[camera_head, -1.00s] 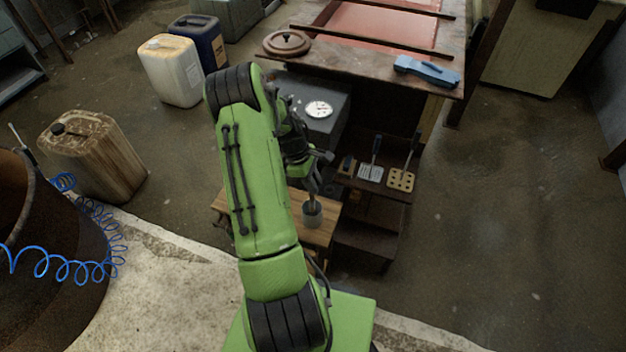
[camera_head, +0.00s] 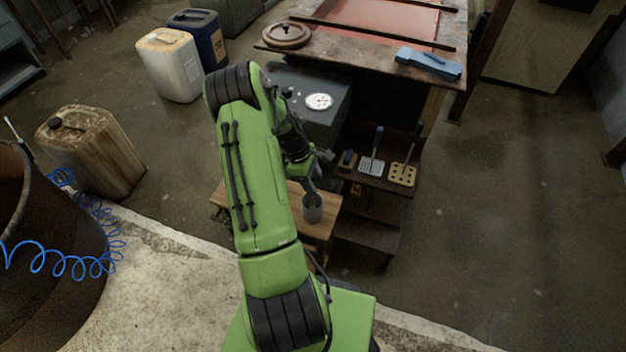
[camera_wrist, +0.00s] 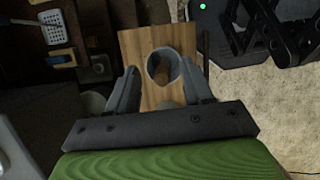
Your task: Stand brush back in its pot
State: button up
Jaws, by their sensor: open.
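A grey round pot (camera_head: 312,213) stands on a small wooden stand (camera_head: 322,232). In the wrist view I look down on the pot (camera_wrist: 151,66), with a dark, shaded inside. My gripper (camera_wrist: 158,84) is open, its two fingers apart on either side of the pot's near part. I cannot tell whether they touch it. In the head view a grey upright shape rises just above the pot, under my gripper. I cannot tell whether it is a finger or the brush. No brush can be made out surely; nothing shows clamped between the fingers.
A dark shelf right of the stand holds a blue-handled tool with a pale grid head (camera_head: 371,166) and a tool with a holed yellow head (camera_head: 402,175). A grey box with a white dial (camera_head: 319,101) stands behind. A workbench (camera_head: 440,85) is farther back.

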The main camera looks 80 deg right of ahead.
jog(key=p+v, duration=0.2)
jog(key=v, duration=1.3)
jog(key=shift+r, duration=0.4)
jog(key=shift+w, duration=0.1)
